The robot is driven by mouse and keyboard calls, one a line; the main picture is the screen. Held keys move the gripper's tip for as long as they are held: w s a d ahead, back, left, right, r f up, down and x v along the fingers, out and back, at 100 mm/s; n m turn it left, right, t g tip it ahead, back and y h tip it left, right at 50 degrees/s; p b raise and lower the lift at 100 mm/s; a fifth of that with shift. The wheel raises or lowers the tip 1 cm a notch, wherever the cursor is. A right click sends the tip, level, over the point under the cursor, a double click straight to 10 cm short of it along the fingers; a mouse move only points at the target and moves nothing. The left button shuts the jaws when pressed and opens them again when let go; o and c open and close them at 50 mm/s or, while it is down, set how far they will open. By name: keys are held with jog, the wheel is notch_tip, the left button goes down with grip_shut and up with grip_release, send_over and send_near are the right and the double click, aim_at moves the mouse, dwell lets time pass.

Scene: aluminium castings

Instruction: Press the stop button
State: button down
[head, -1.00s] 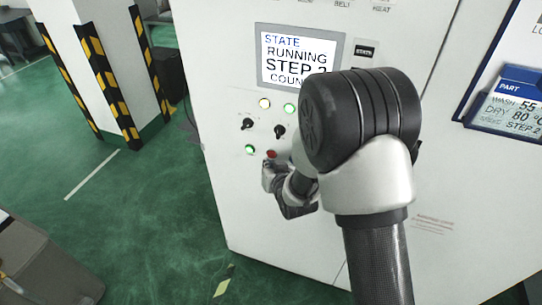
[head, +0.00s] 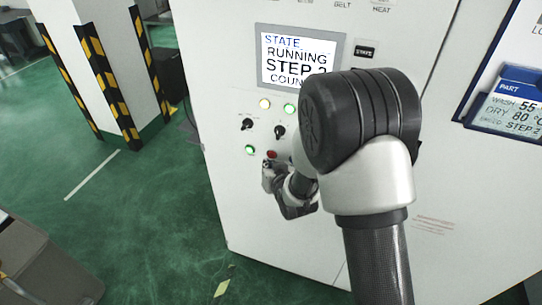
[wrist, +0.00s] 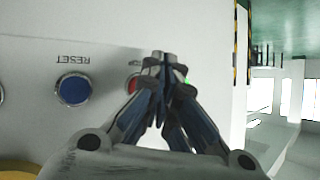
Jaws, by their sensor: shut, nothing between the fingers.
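The red button (head: 271,154), which I take to be the stop button, is on the white machine panel, right of a green-lit button (head: 250,149). In the wrist view the red button (wrist: 132,85) shows only in part, behind my left finger, with its label mostly covered. My gripper (head: 267,167) is shut and empty, close in front of the panel just below the red button in the head view. In the wrist view the fingertips (wrist: 160,57) meet beside the red button. I cannot tell whether they touch the panel.
A blue RESET button (wrist: 73,90) sits left of the red one in the wrist view. Two dark knobs, including one at the left (head: 247,124), are above. The screen (head: 290,58) reads STATE RUNNING. A striped pillar (head: 105,85) stands left; green floor there is open.

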jog(key=shift+w, duration=0.1)
jog(key=shift+w+d+b, duration=0.15)
jog(key=shift+w+b, duration=0.15)
jog(key=shift+b, duration=0.05)
jog(key=shift+w+d, duration=0.15)
jog(key=shift+w, duration=0.3)
dwell(1.0)
jog(key=shift+s, duration=0.1)
jog(key=shift+s+a+b, duration=0.3)
jog(key=shift+s+b, duration=0.3)
jog(key=shift+s, duration=0.15)
jog(key=s, duration=0.1)
jog(key=s+a+b, duration=0.1)
jog(key=s, duration=0.2)
jog(key=shift+s+a+b, duration=0.35)
dwell(0.6)
